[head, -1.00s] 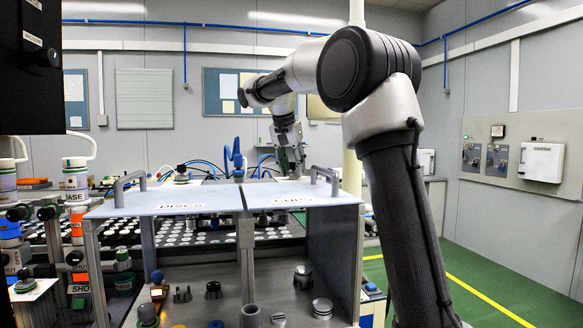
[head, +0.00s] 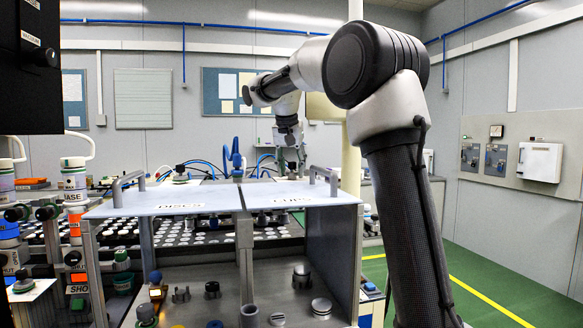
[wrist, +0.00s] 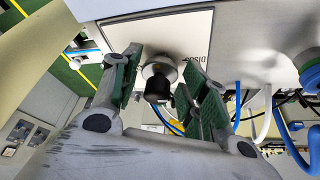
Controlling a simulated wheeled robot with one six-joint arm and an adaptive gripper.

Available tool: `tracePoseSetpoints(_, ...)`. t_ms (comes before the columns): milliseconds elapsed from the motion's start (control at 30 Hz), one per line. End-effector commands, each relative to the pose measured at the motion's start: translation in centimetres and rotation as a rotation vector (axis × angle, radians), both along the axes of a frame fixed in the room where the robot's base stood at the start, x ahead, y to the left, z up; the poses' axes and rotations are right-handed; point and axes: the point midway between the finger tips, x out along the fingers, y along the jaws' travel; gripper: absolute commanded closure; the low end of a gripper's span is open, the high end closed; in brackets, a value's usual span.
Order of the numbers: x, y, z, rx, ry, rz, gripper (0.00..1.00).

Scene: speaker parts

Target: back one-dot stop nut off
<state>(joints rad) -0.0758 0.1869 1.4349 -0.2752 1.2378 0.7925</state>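In the wrist view, my gripper (wrist: 164,70) has its two green-padded fingers spread apart. A dark knob-like part (wrist: 157,88) on a silver round fitting (wrist: 160,68) shows in the gap between them. Clear space shows on both sides, so the fingers do not look closed on it. I cannot make out any dot on it, so I cannot tell whether it is the one-dot stop nut. In the head view, my gripper (head: 293,158) points down behind the far edge of the bench box, and its fingertips are small there.
A box with a light two-panel top (head: 170,199) and raised handles (head: 322,178) stands in front of the gripper. Blue hoses (wrist: 238,105) run close by on the right in the wrist view. Several small parts sit inside the box, including a ribbed disc (head: 321,306).

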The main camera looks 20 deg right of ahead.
Motion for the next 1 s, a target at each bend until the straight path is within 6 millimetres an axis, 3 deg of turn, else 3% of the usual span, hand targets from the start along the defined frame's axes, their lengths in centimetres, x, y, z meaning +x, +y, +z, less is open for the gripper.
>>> tracePoseSetpoints(333,0.0,0.0,0.2,-0.001,-0.003,0.0,0.42)
tracePoseSetpoints(467,-0.2,0.2,1.1,-0.001,-0.006,0.0,0.42)
tracePoseSetpoints(800,-2.4,2.0,7.7,0.0,-0.005,0.001,0.42)
tracePoseSetpoints(1000,-3.3,2.7,10.4,-0.001,-0.003,0.002,0.42)
